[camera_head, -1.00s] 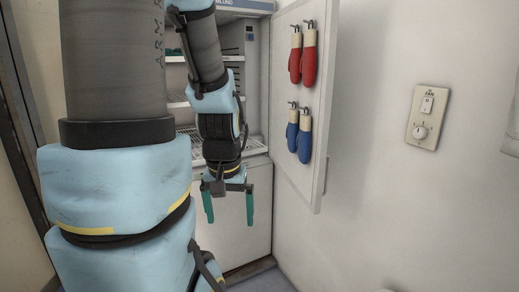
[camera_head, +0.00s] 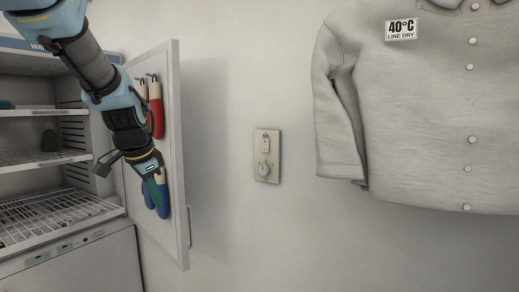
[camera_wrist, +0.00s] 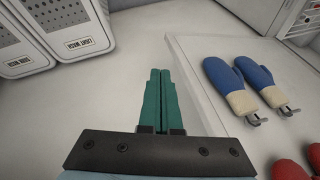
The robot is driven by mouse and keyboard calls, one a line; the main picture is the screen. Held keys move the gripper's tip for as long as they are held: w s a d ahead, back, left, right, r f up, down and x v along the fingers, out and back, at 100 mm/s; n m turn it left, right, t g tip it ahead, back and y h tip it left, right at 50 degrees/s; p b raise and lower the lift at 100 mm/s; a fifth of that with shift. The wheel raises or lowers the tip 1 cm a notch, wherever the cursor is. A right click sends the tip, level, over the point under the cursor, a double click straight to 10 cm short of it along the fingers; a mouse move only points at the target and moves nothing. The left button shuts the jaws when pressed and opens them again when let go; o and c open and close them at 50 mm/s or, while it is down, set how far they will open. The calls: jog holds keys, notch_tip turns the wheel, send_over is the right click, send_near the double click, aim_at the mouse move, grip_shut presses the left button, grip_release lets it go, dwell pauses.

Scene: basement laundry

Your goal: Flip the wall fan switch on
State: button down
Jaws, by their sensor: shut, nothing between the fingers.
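The fan switch plate (camera_head: 267,156) is a cream panel on the white wall, in the middle of the head view. It has a small rocker switch (camera_head: 265,145) near its top and a round dial (camera_head: 264,170) below. Which way the rocker is set is too small to tell. My gripper (camera_head: 157,187) is to the left of the plate, in front of the open cabinet door, well apart from the switch. In the wrist view its green fingers (camera_wrist: 159,100) are together with nothing between them. The plate does not show in the wrist view.
The open door (camera_head: 181,130) carries hanging red mittens (camera_head: 156,110) and blue mittens (camera_wrist: 245,82). A cabinet with wire shelves (camera_head: 60,212) stands at left. A grey shirt (camera_head: 420,110) hangs right of the plate. The wall around the plate is bare.

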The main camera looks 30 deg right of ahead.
jog(key=s+d+r+m+h+b, duration=0.1)
jog(key=d+r+m+h, duration=0.1)
jog(key=d+r+m, duration=0.5)
jog(key=s+d+r+m+h, duration=0.2)
jog(key=d+r+m, duration=0.6)
jog(key=d+r, duration=0.3)
jog(key=d, duration=0.3)
jog(key=shift+s+d+h+b, duration=0.15)
jog(key=shift+s+h+b, duration=0.1)
jog(key=shift+h+b, duration=0.1)
jog(key=shift+r, duration=0.1)
jog(key=p, duration=0.4)
send_near(265, 152)
notch_tip(265, 152, down, 3)
jog(key=d, duration=0.1)
jog(key=w+d+p, duration=0.1)
jog(key=w+d+f+p, duration=0.1)
jog(key=shift+d+f, duration=0.15)
jog(key=shift+d, duration=0.15)
jog(key=shift+f, duration=0.1)
